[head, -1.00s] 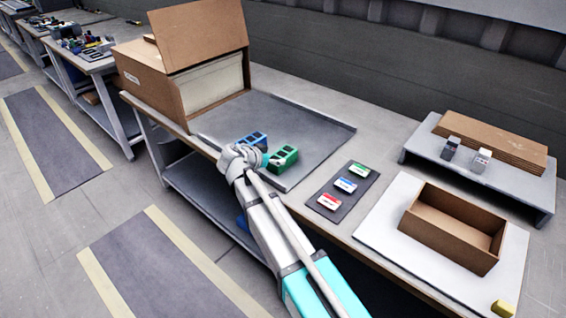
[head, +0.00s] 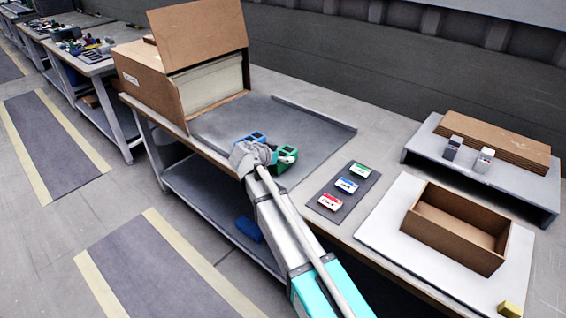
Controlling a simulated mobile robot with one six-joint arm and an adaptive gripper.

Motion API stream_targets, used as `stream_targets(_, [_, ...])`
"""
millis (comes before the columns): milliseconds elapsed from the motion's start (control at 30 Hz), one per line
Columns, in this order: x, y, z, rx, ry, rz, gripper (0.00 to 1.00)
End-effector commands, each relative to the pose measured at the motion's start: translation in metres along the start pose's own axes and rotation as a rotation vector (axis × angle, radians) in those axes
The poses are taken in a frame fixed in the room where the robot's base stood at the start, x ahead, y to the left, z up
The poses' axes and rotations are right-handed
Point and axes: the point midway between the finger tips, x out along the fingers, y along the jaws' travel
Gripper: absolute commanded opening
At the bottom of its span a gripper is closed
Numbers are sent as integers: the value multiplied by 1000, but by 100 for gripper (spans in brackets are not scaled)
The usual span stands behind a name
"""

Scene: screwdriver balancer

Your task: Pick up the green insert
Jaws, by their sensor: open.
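The green insert (head: 289,152) is on the grey tray (head: 315,135) on the workbench, partly hidden behind the end of my arm. A blue insert (head: 254,137) sits just left of it, also partly covered. My gripper (head: 272,156) is over the tray's near edge, right at the green insert. Its fingers are mostly hidden by my wrist and too small to make out clearly, but it is open. I cannot tell whether it touches the green insert.
A dark board (head: 344,186) with green, blue and red labelled cards lies right of the tray. An open cardboard carton (head: 150,85) stands behind left. An empty brown box (head: 455,228) sits on a white mat (head: 375,232). A riser (head: 530,187) holds flat cardboard.

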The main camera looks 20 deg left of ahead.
Motion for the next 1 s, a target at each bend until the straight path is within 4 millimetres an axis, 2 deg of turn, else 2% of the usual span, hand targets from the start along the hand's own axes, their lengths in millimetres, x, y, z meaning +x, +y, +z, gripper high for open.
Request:
stream_targets(400, [-1,0,0,0,0,0,100])
stream_targets(467, [-1,0,0,0,0,0,93])
stream_targets(700, [-1,0,0,0,0,0,48])
stream_targets(733, [0,0,0,0,0,0,45])
stream_targets(1000, [0,0,0,0,0,0,45])
